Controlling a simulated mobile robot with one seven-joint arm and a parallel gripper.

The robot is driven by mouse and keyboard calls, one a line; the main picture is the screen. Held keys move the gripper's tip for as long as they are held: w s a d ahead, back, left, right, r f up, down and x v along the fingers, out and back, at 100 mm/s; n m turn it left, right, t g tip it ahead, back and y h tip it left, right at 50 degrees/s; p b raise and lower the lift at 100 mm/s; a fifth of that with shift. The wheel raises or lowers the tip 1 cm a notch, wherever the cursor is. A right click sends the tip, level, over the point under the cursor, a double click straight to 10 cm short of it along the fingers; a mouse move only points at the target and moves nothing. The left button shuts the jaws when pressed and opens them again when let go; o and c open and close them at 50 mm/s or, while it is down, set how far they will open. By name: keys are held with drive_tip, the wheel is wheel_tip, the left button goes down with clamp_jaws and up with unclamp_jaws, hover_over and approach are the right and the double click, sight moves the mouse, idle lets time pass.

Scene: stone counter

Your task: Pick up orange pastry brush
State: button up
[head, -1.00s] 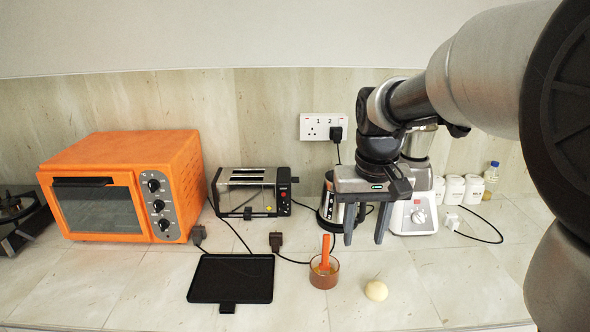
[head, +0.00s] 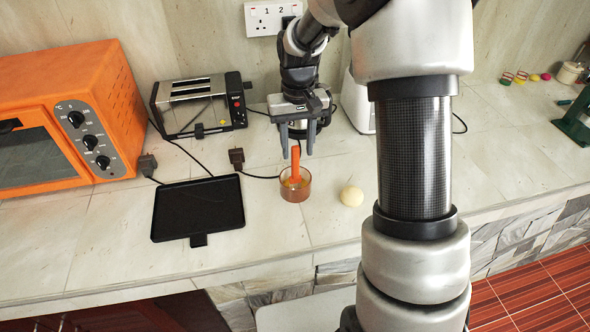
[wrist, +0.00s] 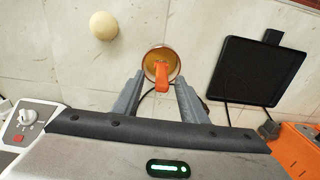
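The orange pastry brush (head: 295,164) stands upright in a small reddish-brown cup (head: 302,190) on the counter, its handle sticking up above the rim. My gripper (head: 297,152) is open and points down, just behind and above the cup. In the wrist view the brush handle (wrist: 162,76) shows just beyond and between the two open fingers (wrist: 157,88), with the cup rim (wrist: 148,59) around it. The fingers look apart from the handle. The brush's lower end is inside the cup and hard to make out.
A black tray (head: 184,209) lies left of the cup. A pale round ball (head: 352,196) lies to its right. A toaster (head: 200,103), an orange oven (head: 60,115) and a kettle behind my gripper stand farther back. Cables and plugs (head: 237,158) lie behind the tray.

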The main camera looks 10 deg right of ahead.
sight(295, 177)
drive_tip(key=f, duration=0.8)
drive_tip(key=shift+w+a+f, duration=0.2)
drive_tip(key=shift+w+f, duration=0.1)
drive_tip(key=shift+f, duration=0.1)
drive_tip(key=shift+c, duration=0.4)
drive_tip(key=c, duration=0.8)
drive_tip(key=shift+r, duration=5.05)
drive_tip(key=shift+c, duration=0.2)
